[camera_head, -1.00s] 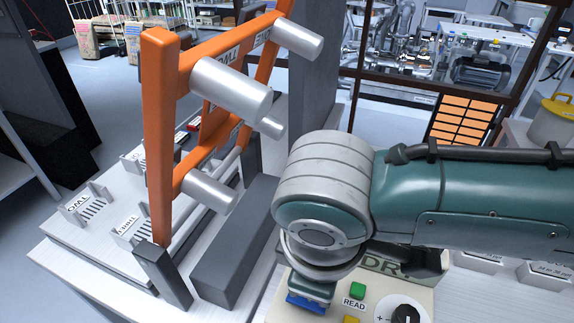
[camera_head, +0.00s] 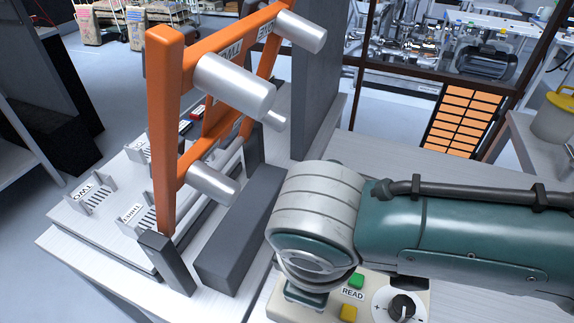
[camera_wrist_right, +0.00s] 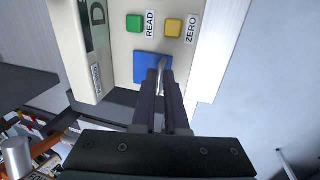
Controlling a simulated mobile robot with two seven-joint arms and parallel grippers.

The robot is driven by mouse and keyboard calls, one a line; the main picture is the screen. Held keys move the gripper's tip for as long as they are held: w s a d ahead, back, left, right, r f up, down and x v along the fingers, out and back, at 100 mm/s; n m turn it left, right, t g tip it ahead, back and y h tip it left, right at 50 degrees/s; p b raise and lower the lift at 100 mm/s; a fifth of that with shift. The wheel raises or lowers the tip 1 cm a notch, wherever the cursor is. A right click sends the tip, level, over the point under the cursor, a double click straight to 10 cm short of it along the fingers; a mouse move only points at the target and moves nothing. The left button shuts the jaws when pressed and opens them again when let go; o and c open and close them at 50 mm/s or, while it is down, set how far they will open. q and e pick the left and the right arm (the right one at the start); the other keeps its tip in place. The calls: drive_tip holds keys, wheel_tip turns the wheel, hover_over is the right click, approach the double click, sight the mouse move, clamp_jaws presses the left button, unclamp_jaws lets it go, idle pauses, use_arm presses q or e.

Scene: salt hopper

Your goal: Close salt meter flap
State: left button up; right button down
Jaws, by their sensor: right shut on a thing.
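The salt meter (camera_head: 378,283) is a beige box at the bottom centre of the head view, with a green READ button, a yellow button and a black knob. It also shows in the right wrist view (camera_wrist_right: 120,62), where a blue square (camera_wrist_right: 148,64) lies beside the buttons. My right gripper (camera_wrist_right: 162,82) is shut on a thin grey metal piece (camera_wrist_right: 161,70) over the blue square. This may be the flap seen edge-on, but I cannot tell for sure. In the head view my right wrist hides the fingers. My left gripper is not in view.
An orange frame (camera_head: 163,135) with grey cylinders (camera_head: 235,83) stands left of the meter. A dark grey block (camera_head: 238,240) lies between them. A yellow-lidded pot (camera_head: 556,118) stands at the far right. The white table top behind my right arm is partly clear.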

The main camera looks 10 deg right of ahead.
drive_tip(key=c, duration=1.3)
unclamp_jaws()
drive_tip(key=shift+s+a+f, duration=0.25)
drive_tip(key=shift+s+f, duration=0.05)
drive_tip(key=shift+s, duration=0.2)
drive_tip(key=shift+c, duration=0.2)
drive_tip(key=shift+o, duration=0.7)
drive_tip(key=shift+s+a, duration=0.1)
drive_tip(key=shift+o, duration=1.3)
drive_tip(key=shift+r, duration=0.1)
drive_tip(key=shift+r, duration=0.25)
drive_tip(key=d+p+v, duration=0.1)
drive_tip(key=p+v, duration=0.1)
drive_tip(key=v, duration=0.7)
drive_tip(key=shift+a+r, duration=0.2)
drive_tip(key=shift+a, duration=0.2)
